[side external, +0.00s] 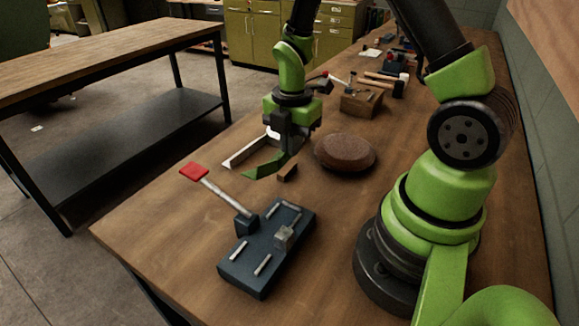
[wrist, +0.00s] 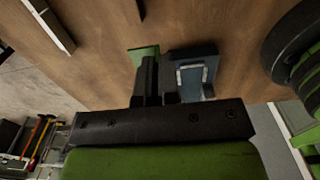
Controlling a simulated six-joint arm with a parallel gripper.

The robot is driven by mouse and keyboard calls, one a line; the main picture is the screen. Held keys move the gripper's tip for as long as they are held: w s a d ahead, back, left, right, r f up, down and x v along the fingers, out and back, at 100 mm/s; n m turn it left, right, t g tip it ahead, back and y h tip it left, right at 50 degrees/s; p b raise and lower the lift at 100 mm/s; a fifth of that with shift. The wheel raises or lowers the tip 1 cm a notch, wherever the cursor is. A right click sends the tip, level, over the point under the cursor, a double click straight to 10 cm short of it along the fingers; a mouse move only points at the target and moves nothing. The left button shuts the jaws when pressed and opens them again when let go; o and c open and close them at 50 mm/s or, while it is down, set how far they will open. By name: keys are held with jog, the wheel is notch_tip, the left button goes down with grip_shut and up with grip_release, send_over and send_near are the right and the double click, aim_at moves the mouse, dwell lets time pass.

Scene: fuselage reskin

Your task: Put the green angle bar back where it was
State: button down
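The green angle bar (side external: 264,167) sticks out to the lower left from the fingers of my gripper (side external: 290,150) in the side view. In the wrist view the fingers (wrist: 157,80) are close together, and a green end of the bar (wrist: 143,54) shows just past them. My gripper looks shut on the bar, low over the bench; the gap under the bar is hard to judge. The gripped part is hidden. A dark blue fixture (side external: 250,262) with metal pins, a small metal block and a red-handled lever (side external: 194,172) stands nearer the camera, apart from the bar.
A pale angle bar (side external: 243,156) lies just behind the green one. A small brown block (side external: 288,172) and a round brown pad (side external: 344,153) are close to my gripper's right. A wooden block with tools (side external: 361,103) and a hammer (side external: 390,82) are farther back. The bench's front left is clear.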

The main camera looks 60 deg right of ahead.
jog(key=shift+f, duration=2.35)
jog(key=shift+f, duration=0.15)
jog(key=shift+f, duration=0.45)
jog(key=c, duration=1.3)
grip_release()
jog(key=shift+c, duration=0.2)
jog(key=shift+r, duration=0.1)
